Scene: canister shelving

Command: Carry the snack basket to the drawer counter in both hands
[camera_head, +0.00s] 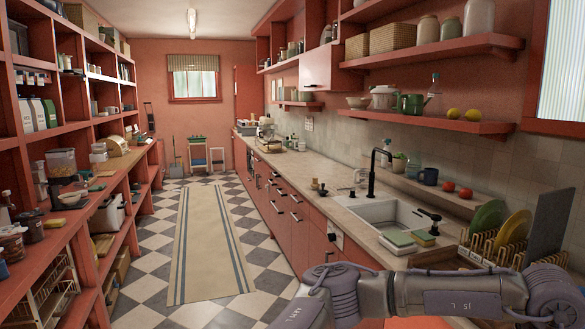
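The drawer counter (318,187) runs along the right side, with red drawer fronts (277,195) and a pale top. I cannot pick out a snack basket for certain. Two woven baskets, a larger one (392,37) and a smaller one (357,47), stand on the upper right shelf; no snacks show in them. A wire basket (38,296) sits low in the left shelving, partly cut off by the frame. One of my arms crosses the lower right corner over the near counter, and its gripper is outside the picture. My other gripper is not seen either.
A sink (392,214), a dish rack (497,250) with plates and two sponges occupy the near counter. Tall red shelving (70,130) full of goods lines the left. A striped runner (207,240) lies along the clear aisle. A step stool (198,153) stands at the far end.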

